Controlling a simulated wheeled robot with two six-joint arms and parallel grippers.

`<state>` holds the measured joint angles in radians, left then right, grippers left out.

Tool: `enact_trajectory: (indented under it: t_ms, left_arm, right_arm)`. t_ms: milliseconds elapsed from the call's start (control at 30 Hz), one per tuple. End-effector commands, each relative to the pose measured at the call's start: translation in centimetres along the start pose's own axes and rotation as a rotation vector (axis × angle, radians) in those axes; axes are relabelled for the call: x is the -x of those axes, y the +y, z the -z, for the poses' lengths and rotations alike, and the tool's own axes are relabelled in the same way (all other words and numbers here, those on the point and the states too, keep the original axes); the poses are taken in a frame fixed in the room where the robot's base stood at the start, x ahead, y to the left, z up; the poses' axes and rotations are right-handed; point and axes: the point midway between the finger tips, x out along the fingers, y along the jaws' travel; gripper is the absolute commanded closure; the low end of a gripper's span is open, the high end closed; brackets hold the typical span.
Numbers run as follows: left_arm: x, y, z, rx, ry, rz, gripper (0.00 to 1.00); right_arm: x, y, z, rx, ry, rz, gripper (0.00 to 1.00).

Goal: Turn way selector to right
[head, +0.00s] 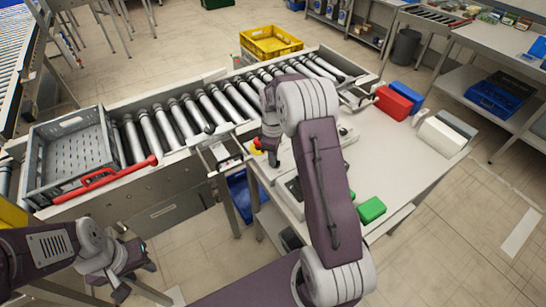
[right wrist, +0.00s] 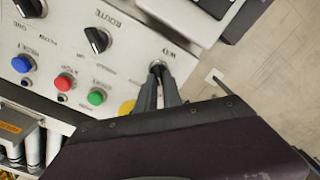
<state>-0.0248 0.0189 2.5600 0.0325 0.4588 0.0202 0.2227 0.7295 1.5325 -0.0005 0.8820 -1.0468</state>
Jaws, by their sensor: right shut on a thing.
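The control panel (right wrist: 122,60) fills the left of the right wrist view, with knobs and coloured buttons. My right gripper (right wrist: 158,72) has its two fingers close together at a small dark knob at the panel's right end, shut on it. The fingers hide most of this knob, so its pointing direction cannot be told; its label is hard to read. A black selector knob (right wrist: 97,40) by the word ROUTE stands free to the left. In the head view my right gripper (head: 272,155) is over the table's left end. My left gripper (head: 135,282) is open and empty at the lower left.
Blue (right wrist: 22,64), red (right wrist: 63,83) and green (right wrist: 96,97) buttons lie near the fingers. A green box (head: 371,210) lies on the white table (head: 400,170).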

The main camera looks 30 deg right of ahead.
Motion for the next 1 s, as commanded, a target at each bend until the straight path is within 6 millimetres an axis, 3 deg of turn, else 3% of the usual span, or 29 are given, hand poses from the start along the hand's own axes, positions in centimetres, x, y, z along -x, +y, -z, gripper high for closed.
enact_trajectory:
  t_ms: [267, 1000]
  left_arm:
    - [1.3, 0.0, 0.1, 0.0, 0.0, 0.0, 0.64]
    - [3.8, 0.1, 0.4, 0.0, 0.0, 0.0, 0.64]
  right_arm:
    - [0.5, 0.3, 0.1, -0.18, 0.004, -0.004, 1.0]
    - [0.5, 1.2, -0.1, -0.882, 0.012, -0.008, 1.0]
